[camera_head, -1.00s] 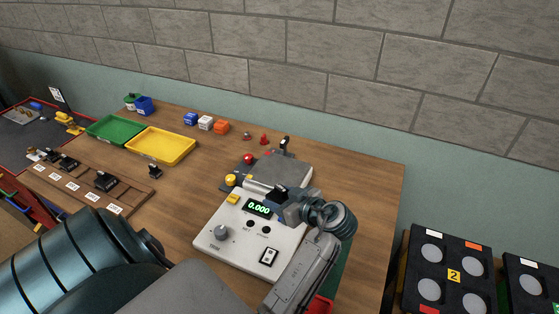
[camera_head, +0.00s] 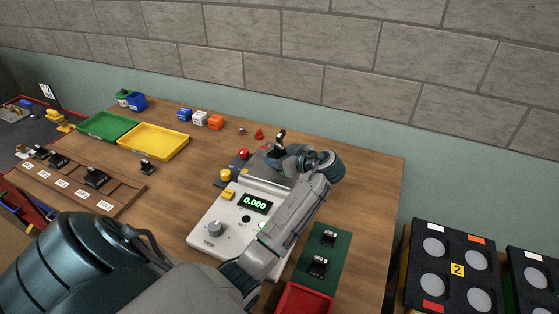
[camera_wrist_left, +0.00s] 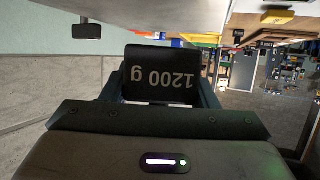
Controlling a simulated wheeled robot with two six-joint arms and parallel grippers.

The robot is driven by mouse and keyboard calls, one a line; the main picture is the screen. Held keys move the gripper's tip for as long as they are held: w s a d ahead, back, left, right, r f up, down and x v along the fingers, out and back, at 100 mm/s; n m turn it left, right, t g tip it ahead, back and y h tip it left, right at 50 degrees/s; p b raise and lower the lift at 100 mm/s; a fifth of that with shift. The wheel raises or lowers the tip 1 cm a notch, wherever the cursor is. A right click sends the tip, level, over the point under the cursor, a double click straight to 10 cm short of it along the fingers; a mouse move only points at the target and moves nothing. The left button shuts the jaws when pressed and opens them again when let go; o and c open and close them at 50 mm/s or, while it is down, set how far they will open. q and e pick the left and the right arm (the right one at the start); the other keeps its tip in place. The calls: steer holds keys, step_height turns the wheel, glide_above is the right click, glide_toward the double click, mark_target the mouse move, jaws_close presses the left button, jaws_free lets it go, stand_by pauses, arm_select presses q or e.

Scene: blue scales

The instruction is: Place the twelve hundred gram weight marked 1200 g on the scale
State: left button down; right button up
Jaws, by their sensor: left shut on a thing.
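The scale (camera_head: 210,238) is a pale box on the wooden table with a grey pan at its back; its green display (camera_head: 255,203) reads 0.000. My left gripper (camera_head: 287,156) is over the pan, shut on a black weight (camera_head: 275,153). In the left wrist view this weight (camera_wrist_left: 160,72) fills the space between the fingers, and its upside-down white marking reads 1200 g. My arm and gripper hide much of the pan, and I cannot see a clear gap under the weight. My right gripper is not in view.
A small black object (camera_head: 281,136) stands at the pan's back. Black weights (camera_head: 318,265) sit on a green mat beside a red tray (camera_head: 303,301). A wooden rack (camera_head: 125,196), yellow tray (camera_head: 154,142) and green tray (camera_head: 108,126) are at left.

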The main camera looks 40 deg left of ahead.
arm_select(q)
step_height(320, 180, down, 2)
steer(key=shift+s+f+b, duration=0.1)
steer(key=shift+b, duration=0.45)
steer(key=shift+f, duration=0.3)
steer(key=shift+f, duration=0.1)
steer(key=c, duration=0.5)
jaws_free()
steer(key=shift+d, duration=0.1)
steer(key=shift+d, duration=0.15)
steer(key=p+v, duration=0.2)
steer(key=v, duration=0.9)
steer(key=shift+d+r, duration=0.2)
steer(key=shift+d, duration=0.15)
